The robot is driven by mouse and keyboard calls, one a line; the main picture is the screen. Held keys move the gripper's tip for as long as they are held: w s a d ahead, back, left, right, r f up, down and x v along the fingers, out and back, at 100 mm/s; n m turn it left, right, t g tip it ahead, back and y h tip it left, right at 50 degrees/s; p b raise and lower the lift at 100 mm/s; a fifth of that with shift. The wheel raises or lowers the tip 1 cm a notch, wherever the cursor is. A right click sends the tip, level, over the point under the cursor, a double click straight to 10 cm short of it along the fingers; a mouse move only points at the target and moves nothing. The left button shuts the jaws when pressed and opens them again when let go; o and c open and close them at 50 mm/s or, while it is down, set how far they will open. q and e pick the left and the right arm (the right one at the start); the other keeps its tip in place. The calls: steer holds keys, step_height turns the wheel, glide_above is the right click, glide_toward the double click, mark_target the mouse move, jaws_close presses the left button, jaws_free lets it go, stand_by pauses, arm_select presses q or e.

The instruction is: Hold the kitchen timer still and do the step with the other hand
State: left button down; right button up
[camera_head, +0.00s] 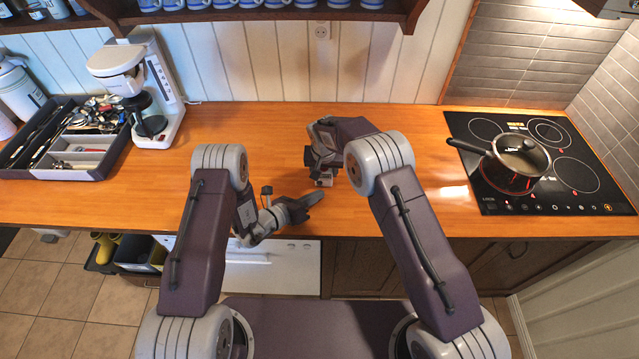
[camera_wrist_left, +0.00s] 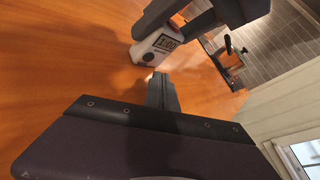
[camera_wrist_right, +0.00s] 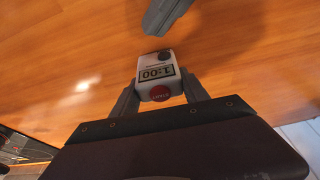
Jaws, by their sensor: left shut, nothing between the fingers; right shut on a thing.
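In the right wrist view the timer (camera_wrist_right: 152,84) shows a display reading 1:00, a red button (camera_wrist_right: 160,93) and a dark round button (camera_wrist_right: 165,56). My right gripper (camera_wrist_right: 160,90) is shut on the timer's sides; it also shows in the head view (camera_head: 323,172). My left gripper (camera_head: 318,195) is shut and empty, just in front of the timer and apart from it. In the left wrist view its closed fingertips (camera_wrist_left: 160,78) point toward the timer (camera_wrist_left: 157,46).
A pot (camera_head: 514,165) sits on the black cooktop (camera_head: 480,127) at the right. A utensil tray (camera_head: 105,165) and a white coffee machine (camera_head: 165,85) stand at the left. The counter (camera_head: 240,125) between them and my arms is clear. Cups line a shelf (camera_head: 260,14) above.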

mark_target(314, 223)
arm_select(q)
steer(key=shift+s+a, duration=0.1)
steer(key=shift+s, duration=1.95)
stand_by(0.9)
steer(key=s, duration=0.3)
steer(key=shift+s+a, duration=0.1)
steer(key=shift+s, duration=0.3)
steer(key=shift+w, duration=0.1)
steer(key=shift+w+d, duration=0.2)
steer(key=shift+w, duration=4.15)
steer(key=shift+w, duration=0.4)
